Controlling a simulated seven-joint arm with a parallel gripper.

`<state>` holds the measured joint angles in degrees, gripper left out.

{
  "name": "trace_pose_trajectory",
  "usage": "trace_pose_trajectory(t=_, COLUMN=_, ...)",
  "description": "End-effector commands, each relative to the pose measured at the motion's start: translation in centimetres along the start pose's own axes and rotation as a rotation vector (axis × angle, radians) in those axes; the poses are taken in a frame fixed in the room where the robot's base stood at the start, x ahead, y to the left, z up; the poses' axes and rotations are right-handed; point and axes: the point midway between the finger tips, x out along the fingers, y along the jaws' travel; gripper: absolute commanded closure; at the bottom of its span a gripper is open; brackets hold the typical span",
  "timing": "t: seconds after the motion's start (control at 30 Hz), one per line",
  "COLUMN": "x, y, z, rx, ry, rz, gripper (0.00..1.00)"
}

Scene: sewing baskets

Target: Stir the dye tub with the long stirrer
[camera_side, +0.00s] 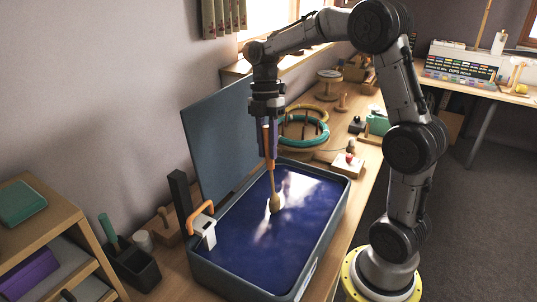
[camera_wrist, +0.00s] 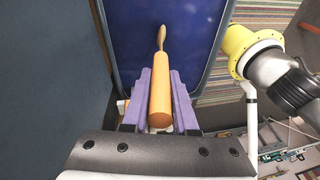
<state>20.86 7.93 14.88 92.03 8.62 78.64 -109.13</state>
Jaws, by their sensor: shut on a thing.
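The dye tub (camera_side: 318,269) is a grey-blue rectangular bin filled with dark blue liquid, its lid (camera_side: 217,137) standing open on the left side. My gripper (camera_side: 268,156), with purple fingers, points down over the far part of the tub. It is shut on the orange handle of the long stirrer (camera_side: 271,183). The stirrer hangs nearly upright, and its paddle end is at the liquid's surface; how deep it goes I cannot tell. In the wrist view the stirrer's handle (camera_wrist: 160,95) lies between the purple fingers (camera_wrist: 158,110), with the paddle beyond it over the blue liquid.
An orange-handled clip (camera_side: 203,222) sits on the tub's left rim. A dark box with a green-handled tool (camera_side: 133,262) stands left of the tub. Embroidery hoops (camera_side: 303,131) and a small wooden block with a red knob (camera_side: 348,163) lie behind it. The wall is close on the left.

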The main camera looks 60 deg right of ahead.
Motion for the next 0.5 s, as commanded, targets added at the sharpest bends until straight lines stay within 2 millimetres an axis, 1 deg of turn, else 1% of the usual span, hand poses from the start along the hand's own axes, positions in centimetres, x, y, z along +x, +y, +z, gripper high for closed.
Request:
trace_pose_trajectory(t=0.3, x=-2.3, y=0.0, z=-0.2, rx=0.000, ry=-0.001, rz=0.002, gripper=1.00)
trace_pose_trajectory(t=0.5, x=-3.4, y=0.0, z=-0.4, rx=0.001, ry=0.000, rz=-0.001, gripper=1.00)
